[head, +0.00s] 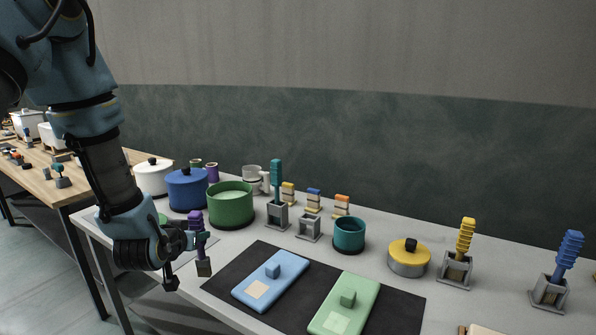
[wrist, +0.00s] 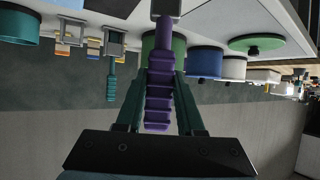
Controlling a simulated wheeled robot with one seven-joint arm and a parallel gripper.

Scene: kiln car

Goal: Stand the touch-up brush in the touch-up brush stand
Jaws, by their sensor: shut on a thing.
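The touch-up brush, with a purple ribbed handle (wrist: 158,100) and a grey head (head: 204,268), hangs head down in my gripper (head: 196,238). My gripper is shut on the handle; both fingers also show in the wrist view (wrist: 160,92). The brush is in front of the table's left part, left of the dark mat. An empty grey stand (head: 309,229), which looks like the brush stand, is on the table behind the mat. It is to the right of a similar stand (head: 277,217) holding a teal-handled brush (head: 276,180).
A green pot (head: 231,205), a blue pot (head: 187,190) and a white pot (head: 151,178) line the back left. A teal cup (head: 349,235) and yellow-lidded tin (head: 408,259) stand right of the empty stand. Yellow (head: 465,238) and blue (head: 567,250) brushes stand farther right.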

